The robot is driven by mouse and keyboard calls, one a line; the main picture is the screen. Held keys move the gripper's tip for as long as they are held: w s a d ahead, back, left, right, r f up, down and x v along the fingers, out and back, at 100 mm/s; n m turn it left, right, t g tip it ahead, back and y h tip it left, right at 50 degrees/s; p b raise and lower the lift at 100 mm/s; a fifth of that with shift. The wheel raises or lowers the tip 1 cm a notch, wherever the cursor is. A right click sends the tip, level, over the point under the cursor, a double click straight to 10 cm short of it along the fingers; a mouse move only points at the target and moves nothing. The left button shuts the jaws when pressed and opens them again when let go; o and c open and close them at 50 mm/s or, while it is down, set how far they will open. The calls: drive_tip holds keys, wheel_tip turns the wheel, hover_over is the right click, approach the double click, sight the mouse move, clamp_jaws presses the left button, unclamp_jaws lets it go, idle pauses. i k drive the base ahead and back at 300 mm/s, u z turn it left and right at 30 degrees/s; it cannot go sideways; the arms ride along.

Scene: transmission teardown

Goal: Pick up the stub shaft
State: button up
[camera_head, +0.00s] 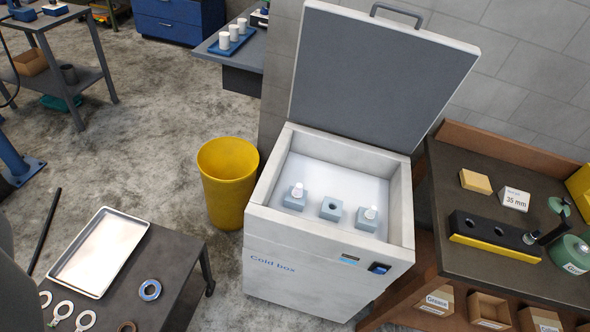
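An open cold box (322,258) stands in the middle with its lid (375,75) raised. Three grey-blue blocks sit on its pale floor. A small whitish shaft-like piece (298,190) stands upright in the left block (293,202). A similar piece (371,213) stands in the right block (366,223). The middle block (331,208) shows an empty dark hole. These pieces may be stub shafts, but they are too small to tell for sure. My gripper is not in view.
A yellow bin (228,180) stands left of the box. A dark table at lower left holds a metal tray (100,252) and a bearing ring (149,290). A workbench (470,260) at right holds a black block (492,234). Bare floor (130,130) lies behind left.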

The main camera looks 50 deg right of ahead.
sight(297, 194)
drive_tip(key=z, duration=0.5)
drive_tip(key=i, duration=1.15)
drive_tip(key=z, duration=1.1)
drive_tip(key=i, duration=0.45)
drive_tip(key=z, duration=0.3)
